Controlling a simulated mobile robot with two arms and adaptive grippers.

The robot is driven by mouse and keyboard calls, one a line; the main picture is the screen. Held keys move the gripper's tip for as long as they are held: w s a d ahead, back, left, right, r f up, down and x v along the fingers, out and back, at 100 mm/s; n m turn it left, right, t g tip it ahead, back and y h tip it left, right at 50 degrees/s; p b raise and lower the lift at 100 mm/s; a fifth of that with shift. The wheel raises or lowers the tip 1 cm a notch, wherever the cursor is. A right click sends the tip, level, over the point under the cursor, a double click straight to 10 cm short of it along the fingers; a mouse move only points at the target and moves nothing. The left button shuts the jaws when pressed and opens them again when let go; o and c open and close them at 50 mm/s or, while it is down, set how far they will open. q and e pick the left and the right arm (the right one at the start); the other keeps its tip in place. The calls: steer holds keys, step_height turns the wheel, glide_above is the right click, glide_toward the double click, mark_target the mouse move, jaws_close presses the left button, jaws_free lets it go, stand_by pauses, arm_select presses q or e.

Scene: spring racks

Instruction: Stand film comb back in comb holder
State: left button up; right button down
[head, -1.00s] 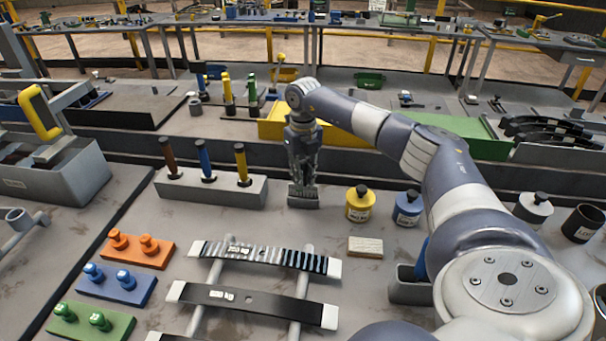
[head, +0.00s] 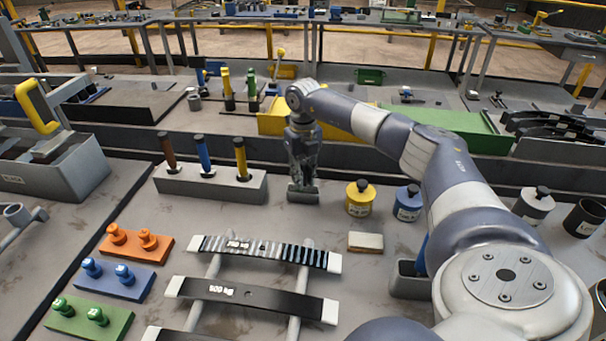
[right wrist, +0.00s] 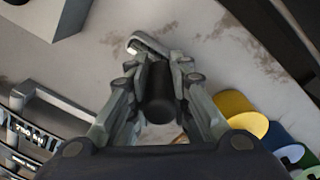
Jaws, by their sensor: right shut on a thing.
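My right gripper (head: 303,180) points down over the bench, in the gap between the grey tool block and the yellow jar. It is shut on the film comb, whose grey head (head: 303,194) shows just below the fingers, close to the bench top. In the right wrist view the comb's dark round handle (right wrist: 158,88) sits between the two fingers, and the grey head shows beyond it. Whether the comb touches the bench cannot be told. A small open grey holder (head: 408,283), possibly the comb holder, stands to the right, partly hidden by my arm. My left gripper is not in view.
The grey tool block (head: 235,187) holds brown, blue and yellow handles. A yellow jar (head: 360,202), blue jar (head: 408,206) and small tan block (head: 366,243) lie to the right. Leaf springs rest on a rack (head: 300,290) in front.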

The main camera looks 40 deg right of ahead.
mark_target(303, 162)
steer(key=shift+f+b, duration=0.3)
steer(key=shift+f, duration=0.3)
steer(key=c, duration=1.4)
jaws_free()
steer(key=shift+o, duration=0.5)
steer(key=o, duration=0.4)
steer(key=shift+r, duration=0.15)
steer(key=shift+r+p, duration=2.95)
steer(key=shift+r, duration=0.45)
steer(key=shift+f, duration=0.1)
